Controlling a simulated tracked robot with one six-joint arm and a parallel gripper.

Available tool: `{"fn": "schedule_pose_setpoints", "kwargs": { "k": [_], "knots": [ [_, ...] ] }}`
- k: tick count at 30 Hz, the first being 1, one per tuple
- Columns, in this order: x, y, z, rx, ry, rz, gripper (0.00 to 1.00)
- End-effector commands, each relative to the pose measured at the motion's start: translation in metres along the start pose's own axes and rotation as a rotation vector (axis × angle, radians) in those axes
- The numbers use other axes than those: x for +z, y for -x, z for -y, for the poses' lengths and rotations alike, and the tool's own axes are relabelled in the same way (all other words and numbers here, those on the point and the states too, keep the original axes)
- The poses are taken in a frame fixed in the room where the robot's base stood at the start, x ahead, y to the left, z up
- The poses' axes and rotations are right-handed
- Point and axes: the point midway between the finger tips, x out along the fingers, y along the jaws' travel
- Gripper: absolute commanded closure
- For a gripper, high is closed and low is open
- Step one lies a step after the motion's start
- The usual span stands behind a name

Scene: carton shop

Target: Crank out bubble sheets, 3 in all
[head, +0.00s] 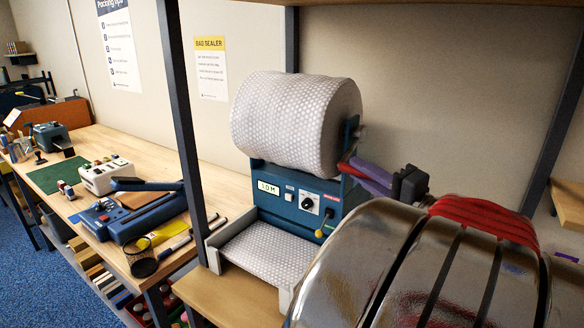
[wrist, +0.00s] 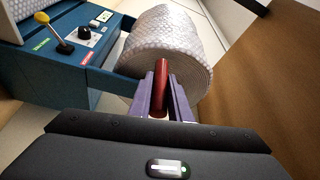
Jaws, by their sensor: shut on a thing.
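The bubble wrap machine is a blue box (head: 285,190) carrying a large roll of bubble wrap (head: 295,120) in the head view. Its display (head: 268,187) seems to read "10M". A bubble sheet (head: 262,252) lies in the tray at its front. A yellow-knobbed lever (head: 322,230) and a black dial (head: 306,205) are on the front panel. My gripper (head: 358,172) is at the right side of the machine, beside the roll. In the wrist view its purple fingers are shut on the red crank handle (wrist: 161,85). The crank's arm is mostly hidden.
A dark post (head: 188,130) stands left of the machine. On the bench (head: 160,190) to the left are a blue sealer (head: 150,212), a white device (head: 105,175), a mesh cup (head: 140,262) and a green mat (head: 58,174). My arm fills the lower right.

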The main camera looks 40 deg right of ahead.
Motion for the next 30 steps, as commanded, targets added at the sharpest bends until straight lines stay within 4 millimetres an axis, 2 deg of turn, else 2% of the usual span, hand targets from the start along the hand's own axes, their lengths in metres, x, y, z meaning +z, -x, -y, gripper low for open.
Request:
{"fn": "schedule_pose_setpoints", "kwargs": {
  "k": [5,6,14,30],
  "knots": [
    [0.0,0.0001,-0.0015,0.003,-0.003,0.0,1.0],
    [-0.0001,0.0001,-0.0014,0.003,-0.003,0.0,0.82],
    [-0.0003,0.0003,-0.0003,0.001,-0.001,0.0,0.64],
    [-0.0009,0.0061,0.0,0.001,0.0,-0.002,0.64]
  ]
}}
